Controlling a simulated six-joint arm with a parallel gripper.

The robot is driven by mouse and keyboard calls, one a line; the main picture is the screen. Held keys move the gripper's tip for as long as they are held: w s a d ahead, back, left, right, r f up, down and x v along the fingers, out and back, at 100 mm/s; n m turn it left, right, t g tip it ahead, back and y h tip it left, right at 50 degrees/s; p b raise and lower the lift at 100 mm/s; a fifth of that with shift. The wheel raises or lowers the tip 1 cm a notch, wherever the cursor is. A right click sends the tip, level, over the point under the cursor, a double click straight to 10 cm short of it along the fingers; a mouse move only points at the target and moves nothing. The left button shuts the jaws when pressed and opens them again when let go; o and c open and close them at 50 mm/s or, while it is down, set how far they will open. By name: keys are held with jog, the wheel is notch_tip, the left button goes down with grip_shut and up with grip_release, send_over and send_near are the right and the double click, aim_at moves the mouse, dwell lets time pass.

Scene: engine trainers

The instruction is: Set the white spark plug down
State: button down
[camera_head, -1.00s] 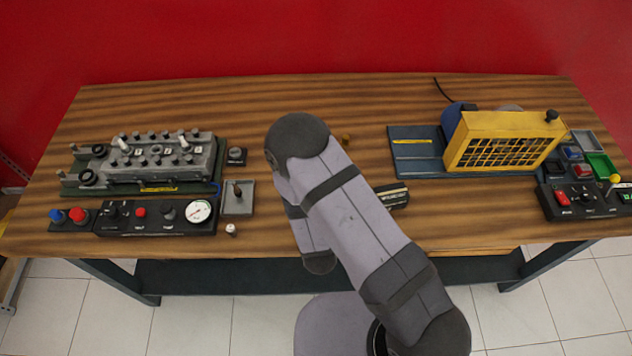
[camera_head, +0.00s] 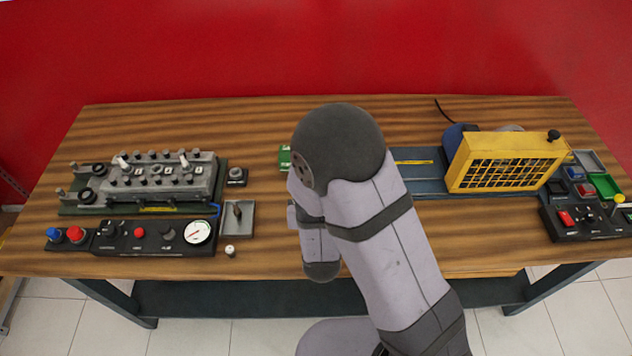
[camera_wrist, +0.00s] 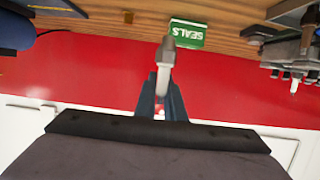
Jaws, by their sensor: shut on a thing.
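My gripper (camera_wrist: 162,98) is shut on the white spark plug (camera_wrist: 163,78) in the wrist view. The plug's white body lies between the fingers and its grey metal end points away from them. It looks held in the air, with the green SEALS box (camera_wrist: 187,33) beyond it. In the head view my arm hides the gripper and the held plug. The engine head (camera_head: 160,178) stands at the left of the table, with white plug tops showing on it.
A grey tray (camera_head: 247,220) with a dark part lies right of the black gauge panel (camera_head: 120,238). A small white-topped piece (camera_head: 230,251) stands near the front edge. The yellow-grilled unit (camera_head: 505,162) is at the right. Open wood lies behind the engine head.

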jog(key=w+f+b, duration=0.1)
jog(key=f+b, duration=0.1)
jog(key=w+a+f+b, duration=0.1)
jog(key=f+b, duration=0.1)
jog(key=w+f+b, duration=0.1)
jog(key=f+b, duration=0.1)
jog(key=shift+w+a+f+b, duration=0.1)
jog(key=shift+w+a+b, duration=0.05)
jog(key=shift+b, duration=0.15)
jog(key=shift+m+h, duration=0.6)
jog(key=shift+h, duration=0.2)
jog(key=w+a+r+b, duration=0.1)
jog(key=w+a, duration=0.1)
jog(key=w, duration=0.2)
jog(key=w+a+r+b, duration=0.1)
jog(key=w+a, duration=0.1)
jog(key=w, duration=0.2)
jog(key=w+a+r+b, duration=0.1)
jog(key=w+a, duration=0.1)
jog(key=w, duration=0.3)
jog(key=shift+a+r, duration=0.3)
jog(key=shift+a, duration=0.1)
jog(key=w+a+r+n+y, duration=0.2)
jog(key=w+a, duration=0.3)
jog(key=a, duration=0.4)
jog(key=shift+w+r+n+y, duration=0.4)
jog(key=shift+r+y, duration=0.1)
jog(key=shift+y, duration=0.3)
jog(key=shift+a, duration=0.1)
